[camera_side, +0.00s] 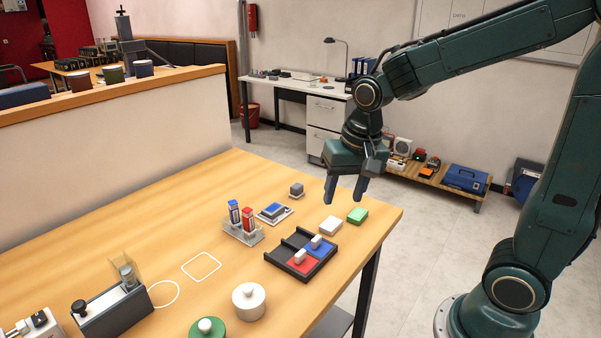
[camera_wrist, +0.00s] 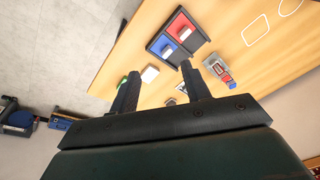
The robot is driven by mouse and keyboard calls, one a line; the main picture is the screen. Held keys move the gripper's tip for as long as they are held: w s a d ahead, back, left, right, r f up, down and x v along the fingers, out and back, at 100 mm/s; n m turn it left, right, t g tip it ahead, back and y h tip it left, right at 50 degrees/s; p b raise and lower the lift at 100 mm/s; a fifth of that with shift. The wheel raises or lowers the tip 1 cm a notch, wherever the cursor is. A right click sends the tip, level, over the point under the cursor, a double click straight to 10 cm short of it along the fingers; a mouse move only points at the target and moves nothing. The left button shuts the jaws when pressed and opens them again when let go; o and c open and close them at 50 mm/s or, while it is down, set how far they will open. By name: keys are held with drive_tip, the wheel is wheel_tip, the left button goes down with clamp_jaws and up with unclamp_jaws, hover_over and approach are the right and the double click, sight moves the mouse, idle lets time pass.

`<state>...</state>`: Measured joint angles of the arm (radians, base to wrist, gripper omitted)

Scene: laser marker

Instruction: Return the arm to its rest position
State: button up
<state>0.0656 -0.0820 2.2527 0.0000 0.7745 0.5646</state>
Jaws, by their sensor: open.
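My gripper (camera_side: 345,190) hangs above the far right corner of the wooden table (camera_side: 160,215), clear of everything on it. Its two fingers point down, stand apart and hold nothing.
Below my gripper are a white block (camera_side: 330,226), a green block (camera_side: 357,215) and a black tray (camera_side: 283,252) with red and blue compartments, each holding a white piece. A clear rack (camera_side: 243,232) holds red and blue items.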

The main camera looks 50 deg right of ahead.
drive_tip(key=s+a+r+n+t, duration=0.1)
drive_tip(key=s+r+n, duration=0.2)
drive_tip(key=s, duration=0.3)
drive_tip(key=s+a+r+n+t, duration=0.1)
drive_tip(key=s+r+n+t, duration=0.1)
drive_tip(key=s, duration=0.5)
drive_tip(key=shift+s+r+n, duration=0.2)
drive_tip(key=shift+r+n, duration=0.55)
drive_tip(key=shift+n, duration=0.35)
idle(1.9)
